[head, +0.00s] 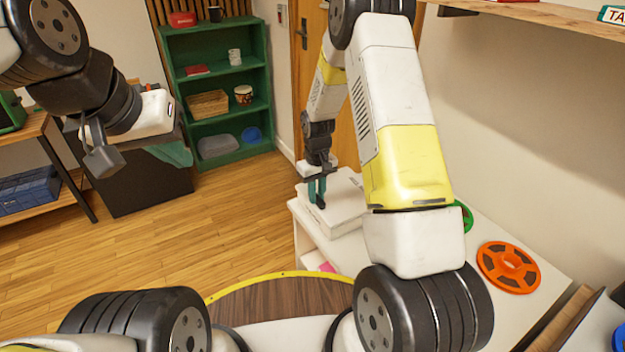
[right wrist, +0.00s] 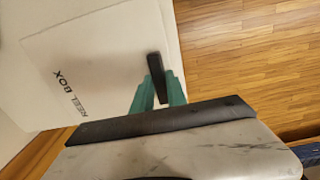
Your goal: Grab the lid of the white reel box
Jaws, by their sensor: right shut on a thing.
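The white reel box (head: 345,222) sits on a white table at the right of the head view, partly behind my right arm. Its lid (head: 340,190) is on top. In the right wrist view the flat white lid (right wrist: 100,65) shows the words REEL BOX. My right gripper (head: 317,192) points down at the lid's left edge. Its teal fingers (right wrist: 158,92) are shut on the lid's edge, with a dark upright bar between them. Whether the lid is lifted is not clear. My left gripper (head: 100,155) hangs at the left, away from the box; its finger gap is not clear.
An orange reel (head: 508,267) and a partly hidden green reel (head: 464,215) lie on the white table (head: 545,290). A green shelf (head: 222,75) stands at the back. A round wooden top with a yellow rim (head: 285,305) is in front. Open floor lies left of the table.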

